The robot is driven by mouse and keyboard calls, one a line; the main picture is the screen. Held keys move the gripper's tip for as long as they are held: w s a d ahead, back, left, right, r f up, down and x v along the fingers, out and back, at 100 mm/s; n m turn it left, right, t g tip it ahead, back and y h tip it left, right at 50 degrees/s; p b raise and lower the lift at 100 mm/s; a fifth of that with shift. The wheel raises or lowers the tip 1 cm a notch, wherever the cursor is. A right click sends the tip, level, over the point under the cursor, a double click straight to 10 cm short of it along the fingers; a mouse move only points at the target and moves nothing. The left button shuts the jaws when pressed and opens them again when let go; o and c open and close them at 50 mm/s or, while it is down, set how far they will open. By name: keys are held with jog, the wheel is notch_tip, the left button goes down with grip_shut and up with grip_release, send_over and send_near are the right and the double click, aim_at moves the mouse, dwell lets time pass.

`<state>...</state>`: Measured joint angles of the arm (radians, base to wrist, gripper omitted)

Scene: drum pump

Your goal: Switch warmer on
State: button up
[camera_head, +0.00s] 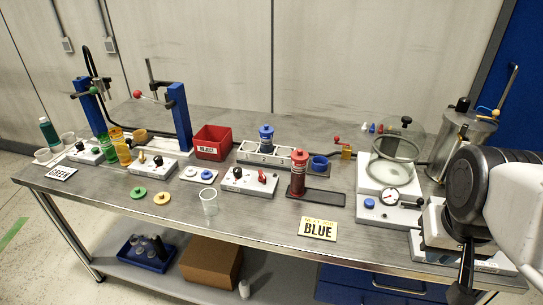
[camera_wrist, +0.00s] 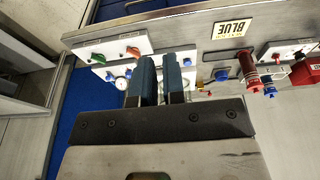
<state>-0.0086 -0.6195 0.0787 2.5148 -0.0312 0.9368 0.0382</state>
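In the wrist view, a white control panel (camera_wrist: 115,46) lies along the table's edge at upper left. It carries a green switch (camera_wrist: 98,58) and an orange-red switch (camera_wrist: 133,51); I cannot read their positions or any labels. In the head view, a white box (camera_head: 436,236) at the right is largely hidden behind my dark wrist. A metal pot (camera_head: 463,133) stands behind it; I cannot tell which item is the warmer. My gripper (camera_wrist: 160,58) points towards the table, its two blue-grey fingers slightly apart with nothing seen between them. Its fingertips appear apart from the switches.
A pressure gauge (camera_head: 389,197) and a glass chamber (camera_head: 396,150) stand left of my wrist. A red cylinder (camera_head: 298,172) and a BLUE sign (camera_head: 318,229) are further left. The table's front edge is near. Bare metal shows around the sign.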

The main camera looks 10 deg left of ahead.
jog(key=shift+n+h, duration=0.6)
jog(key=shift+h, duration=0.2)
jog(key=w+a, duration=0.1)
jog(key=w, duration=0.3)
jog(key=w+a, duration=0.2)
jog(key=w, duration=0.2)
jog(key=w+a, duration=0.2)
jog(key=w, duration=0.2)
jog(key=shift+a+r, duration=0.2)
jog(key=shift+a, duration=0.05)
grip_shut()
jog(key=n+t, duration=0.5)
send_over(262, 177)
jog(key=s+a, duration=0.4)
jog(key=a, duration=0.2)
notch_tip(262, 177, down, 15)
jog(key=shift+s+d, duration=0.15)
jog(key=shift+d, duration=0.05)
jog(key=shift+x, duration=4.95)
jog(key=shift+s+d+f, duration=0.1)
jog(key=shift+s+d, duration=0.05)
